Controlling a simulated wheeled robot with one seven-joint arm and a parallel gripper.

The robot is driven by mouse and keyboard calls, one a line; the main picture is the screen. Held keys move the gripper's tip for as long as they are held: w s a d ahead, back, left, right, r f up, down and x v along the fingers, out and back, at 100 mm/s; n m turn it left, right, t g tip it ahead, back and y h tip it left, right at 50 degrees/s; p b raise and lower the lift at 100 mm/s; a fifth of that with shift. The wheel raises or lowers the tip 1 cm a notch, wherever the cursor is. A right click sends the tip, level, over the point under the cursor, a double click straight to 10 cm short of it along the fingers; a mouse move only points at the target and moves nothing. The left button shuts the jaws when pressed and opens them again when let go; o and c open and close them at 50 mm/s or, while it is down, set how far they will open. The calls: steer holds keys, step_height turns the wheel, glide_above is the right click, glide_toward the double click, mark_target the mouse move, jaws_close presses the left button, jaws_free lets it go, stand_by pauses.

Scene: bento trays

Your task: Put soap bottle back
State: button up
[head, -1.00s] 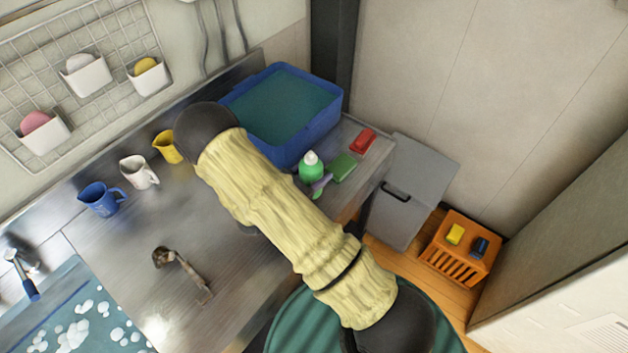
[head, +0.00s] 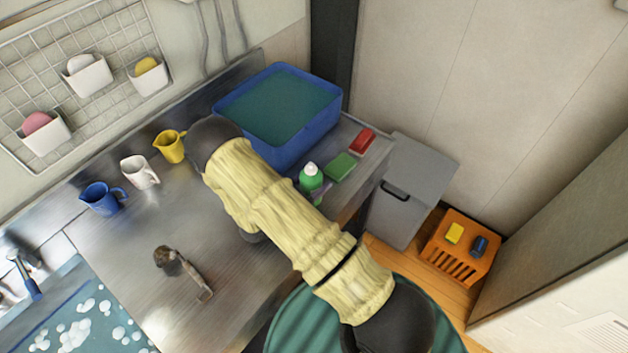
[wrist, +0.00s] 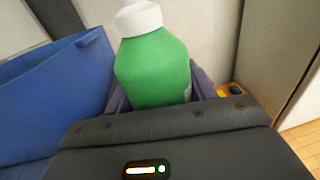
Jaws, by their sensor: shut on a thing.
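The soap bottle (head: 310,178) is green with a white cap and stands out at the right of the metal counter, in front of the blue basin. In the wrist view the bottle (wrist: 152,68) fills the middle, upright, with its lower part hidden behind my gripper's body. My gripper (head: 322,192) shows only as a small purple part beside the bottle in the head view, mostly hidden by my arm. In the wrist view its purple fingers (wrist: 158,98) lie on both sides of the bottle, shut on it. Whether the bottle's base touches the counter is hidden.
The blue basin (head: 331,121) of water stands close behind the bottle. A green sponge (head: 341,167) and a red one (head: 362,140) lie to its right near the counter edge. Yellow (head: 169,146), white (head: 139,172) and blue (head: 101,198) jugs line the back. A grey bin (head: 405,210) stands beyond the edge.

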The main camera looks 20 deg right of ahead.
steer(key=shift+f, duration=0.15)
steer(key=o, duration=1.2)
steer(key=shift+r, duration=0.25)
steer(key=shift+s+a+f, duration=0.1)
steer(key=shift+a+f, duration=0.05)
steer(key=shift+a, duration=0.15)
steer(key=b+v, duration=0.3)
steer(key=v, duration=0.8)
steer(key=shift+s+a+b, duration=0.15)
steer(key=shift+b, duration=0.2)
